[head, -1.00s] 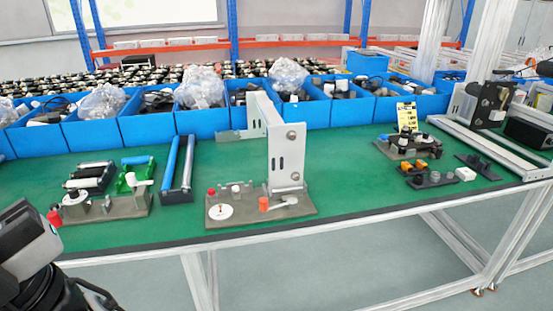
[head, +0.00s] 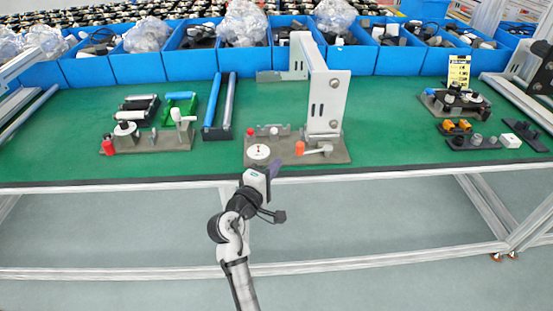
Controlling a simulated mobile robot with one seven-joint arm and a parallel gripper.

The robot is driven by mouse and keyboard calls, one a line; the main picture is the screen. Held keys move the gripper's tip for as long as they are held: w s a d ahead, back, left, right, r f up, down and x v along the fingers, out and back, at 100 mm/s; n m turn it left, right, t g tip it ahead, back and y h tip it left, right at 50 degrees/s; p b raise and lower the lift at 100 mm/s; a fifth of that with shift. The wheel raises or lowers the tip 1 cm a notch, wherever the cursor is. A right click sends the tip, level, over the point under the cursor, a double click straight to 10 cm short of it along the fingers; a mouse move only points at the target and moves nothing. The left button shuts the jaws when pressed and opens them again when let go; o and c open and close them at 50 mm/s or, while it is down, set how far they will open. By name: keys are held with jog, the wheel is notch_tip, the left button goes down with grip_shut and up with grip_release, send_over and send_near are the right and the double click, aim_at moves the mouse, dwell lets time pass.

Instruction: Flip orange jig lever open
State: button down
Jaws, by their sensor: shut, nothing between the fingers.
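The jig is a grey-brown base plate (head: 340,157) near the table's front edge, with an upright light-grey bracket (head: 328,100) on it. The orange-tipped lever (head: 300,148) lies at the plate's front right, its orange end to the left and its pale arm (head: 317,150) running right, low over the plate. My gripper (head: 275,164) is at the plate's front edge, left of the orange end and nearer the camera. It looks shut and empty. Contact with the plate cannot be judged from this view. My gripper hides a little of the plate's front.
A white disc (head: 259,152) and a red knob (head: 250,132) sit on the jig's left part. A second jig (head: 150,138) with a red-tipped lever stands left. Blue bins (head: 190,63) line the back. Green table surface is free to the jig's right.

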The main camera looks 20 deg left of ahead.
jog(key=p+x, duration=0.2)
jog(key=x, duration=0.6)
jog(key=shift+w, duration=0.1)
jog(key=shift+s+d, duration=0.5)
jog(key=shift+s, duration=0.3)
